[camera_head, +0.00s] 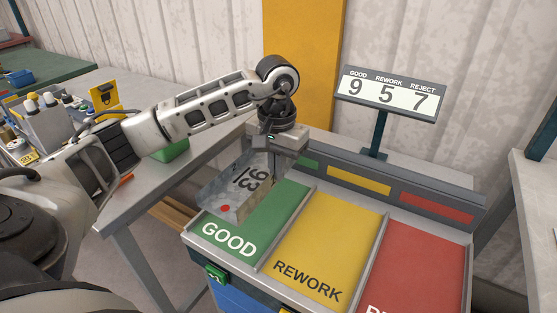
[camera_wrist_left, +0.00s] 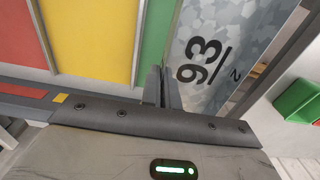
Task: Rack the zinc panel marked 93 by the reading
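The zinc panel (camera_head: 238,187) is a mottled grey sheet with bent edges, a black "93" and a red dot near its lower corner. My left gripper (camera_head: 274,172) is shut on its right edge. The panel is over the left part of the green GOOD bay (camera_head: 285,208); I cannot tell whether it touches the bay. In the left wrist view the panel (camera_wrist_left: 222,50) shows its underlined 93 beside the nearly closed fingers (camera_wrist_left: 162,88). The yellow REWORK bay (camera_head: 328,240) and red REJECT bay (camera_head: 420,265) look empty. My right gripper is out of view.
A counter sign (camera_head: 390,92) reads GOOD 9, REWORK 5, REJECT 7 on a post behind the bays. Raised dividers separate the bays. A grey bench (camera_head: 130,205) stands left, with a green bin (camera_head: 172,151) and a caddy of bottles (camera_head: 45,120).

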